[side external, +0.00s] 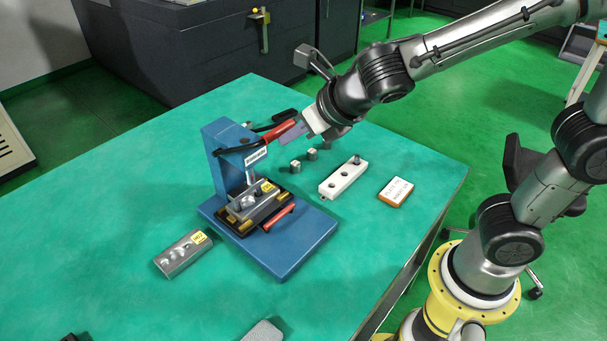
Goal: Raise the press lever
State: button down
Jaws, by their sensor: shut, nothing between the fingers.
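The blue press (225,150) stands on its blue base plate (300,239) on the green table. Its press lever has a black arm (233,150) and a red grip (279,131), and slants slightly upward to the right. My gripper (292,146) is shut at the lever's outer end, close beside the red grip. Whether it touches the grip cannot be told, and it hides part of that end. A metal block with a yellow label (266,186) sits in the black fixture (262,214) under the ram.
A second labelled metal block (181,254) lies left of the base. A white holder with holes (343,179), small metal pegs (311,154) and an orange-edged card (395,192) lie to the right. A red-handled bar (278,217) lies on the base. The table's left side is clear.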

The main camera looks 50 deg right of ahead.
jog(key=w+r+g, duration=0.1)
jog(key=w+r, duration=0.8)
jog(key=w, duration=0.6)
jog(key=shift+r+g, duration=0.3)
jog(key=shift+s, duration=0.1)
notch_tip(320, 180, up, 10)
jog(key=w, duration=0.1)
jog(key=shift+f, duration=0.25)
dwell(0.7)
